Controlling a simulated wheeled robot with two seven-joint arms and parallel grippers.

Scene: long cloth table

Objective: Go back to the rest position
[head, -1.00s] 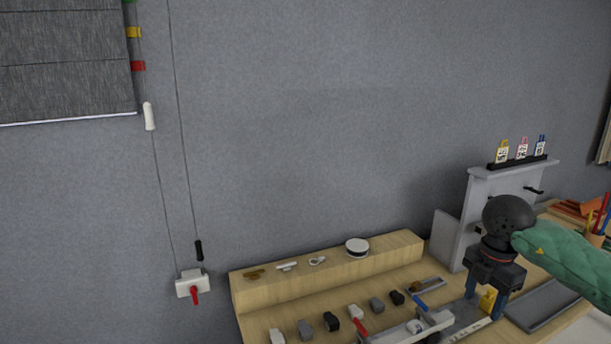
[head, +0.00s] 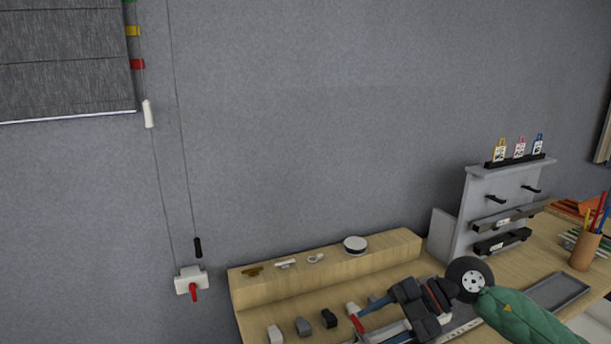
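My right gripper (head: 376,320) is low in the head view, at the end of an arm with a green sleeve that comes in from the lower right. It is turned to point left over the wooden table (head: 290,318). Its two blue fingers are spread apart, and I see nothing held between them. Some small tools under the gripper are partly hidden by it. My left gripper is not in view.
A wooden step (head: 330,268) with small fittings and a round tin (head: 355,244) runs along the wall. A grey stand (head: 462,215) with hooks and bottles is behind the arm. A pencil cup (head: 584,250) stands at the right. A grey tray (head: 558,290) lies beside the arm.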

